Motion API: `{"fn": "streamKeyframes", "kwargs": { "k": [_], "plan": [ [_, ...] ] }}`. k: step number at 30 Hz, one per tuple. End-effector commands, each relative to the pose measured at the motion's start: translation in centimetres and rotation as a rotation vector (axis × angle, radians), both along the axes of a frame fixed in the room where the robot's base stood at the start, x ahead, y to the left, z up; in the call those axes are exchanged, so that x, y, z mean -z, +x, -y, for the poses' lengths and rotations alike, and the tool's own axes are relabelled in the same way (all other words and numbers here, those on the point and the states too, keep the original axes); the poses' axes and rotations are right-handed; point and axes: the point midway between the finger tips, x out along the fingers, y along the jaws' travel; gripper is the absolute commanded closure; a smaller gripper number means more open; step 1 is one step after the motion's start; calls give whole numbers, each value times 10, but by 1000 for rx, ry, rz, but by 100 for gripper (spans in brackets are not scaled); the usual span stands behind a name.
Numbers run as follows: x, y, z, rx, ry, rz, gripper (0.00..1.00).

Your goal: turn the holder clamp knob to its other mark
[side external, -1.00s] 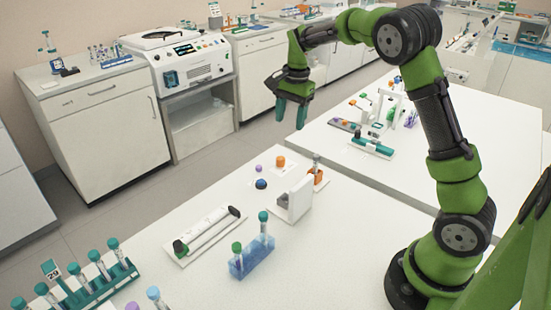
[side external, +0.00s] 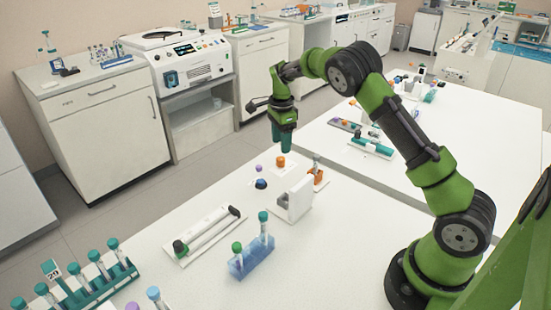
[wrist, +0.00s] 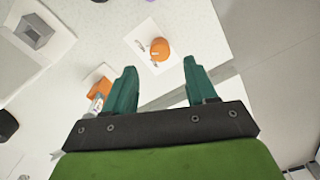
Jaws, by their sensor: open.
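A round orange knob (side external: 281,162) sits on a small white plate on the near table. In the wrist view the orange knob (wrist: 159,48) is ahead of and between my fingertips, with a pale pointer and small marks beside it, too small to read. My gripper (side external: 286,148) points down above the knob, apart from it. Its green fingers (wrist: 160,64) are spread with nothing between them. An orange holder (side external: 321,178) with a capped tube stands right of the knob; in the wrist view this holder (wrist: 98,88) is partly hidden by the left finger.
A white block-like stand (side external: 296,200) is close in front of the knob. A blue tube rack (side external: 250,258) and a white track (side external: 208,234) are nearer. The table's far edge is close behind.

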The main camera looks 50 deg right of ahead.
Motion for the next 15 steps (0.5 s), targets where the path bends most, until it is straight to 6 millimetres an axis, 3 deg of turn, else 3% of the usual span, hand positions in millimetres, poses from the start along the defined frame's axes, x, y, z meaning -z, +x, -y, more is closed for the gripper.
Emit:
{"fn": "streamKeyframes", "kwargs": {
  "k": [6,15],
  "plan": [
    [42,-1,0,1,1,-2,44],
    [63,0,0,0,0,0,44]
  ]
}}
